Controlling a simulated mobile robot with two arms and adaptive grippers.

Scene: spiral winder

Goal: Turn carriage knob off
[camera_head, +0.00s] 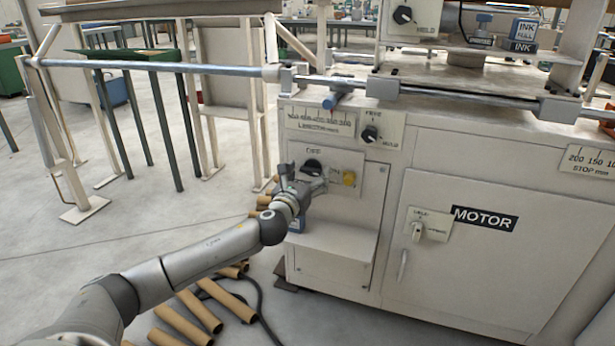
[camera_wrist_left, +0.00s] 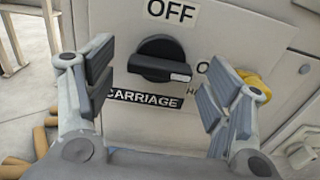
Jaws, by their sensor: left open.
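The carriage knob (camera_wrist_left: 160,60) is a black rotary knob on a pale panel. It sits between an OFF label (camera_wrist_left: 171,12) above and a CARRIAGE label (camera_wrist_left: 146,99) below. Its white mark lies at the right end, so the knob is turned sideways, away from OFF. In the head view the knob (camera_head: 312,167) shows just above my left gripper (camera_head: 303,184). My left gripper is open in front of the panel, and in the left wrist view its fingers (camera_wrist_left: 158,92) stand on either side of the knob, apart from it. My right gripper is not in view.
A yellow knob (camera_head: 349,178) is right of the carriage knob, close to my right-hand finger in the wrist view. Another black knob (camera_head: 370,134) is above it. The MOTOR switch (camera_head: 418,231) is further right. Cardboard tubes (camera_head: 203,311) lie on the floor below my arm.

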